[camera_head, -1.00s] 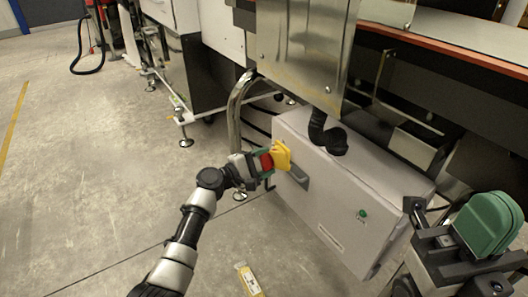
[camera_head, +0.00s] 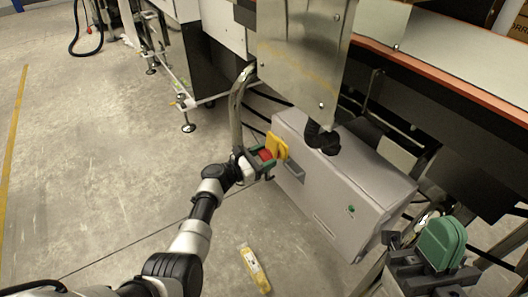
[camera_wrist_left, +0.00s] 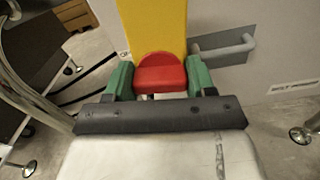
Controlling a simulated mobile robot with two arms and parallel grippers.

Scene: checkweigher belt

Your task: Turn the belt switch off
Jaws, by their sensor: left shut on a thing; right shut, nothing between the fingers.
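The belt switch shows as a red knob (camera_head: 265,155) on a yellow plate (camera_head: 278,147) at the left end of the grey cabinet (camera_head: 335,185). My left gripper (camera_head: 263,160) is shut on the red knob. In the left wrist view, the green fingers (camera_wrist_left: 160,82) sit on both sides of the red knob (camera_wrist_left: 160,70), with the yellow plate (camera_wrist_left: 153,25) behind it. The knob's marks and exact setting cannot be read. My right gripper (camera_head: 441,243) is shut and empty at the lower right, away from the switch.
A grey handle (camera_wrist_left: 224,47) sticks out beside the yellow plate. A bent metal pipe (camera_head: 236,108) stands left of the cabinet. A green button (camera_head: 350,210) is on the cabinet front. A yellow-and-white object (camera_head: 254,268) lies on the floor.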

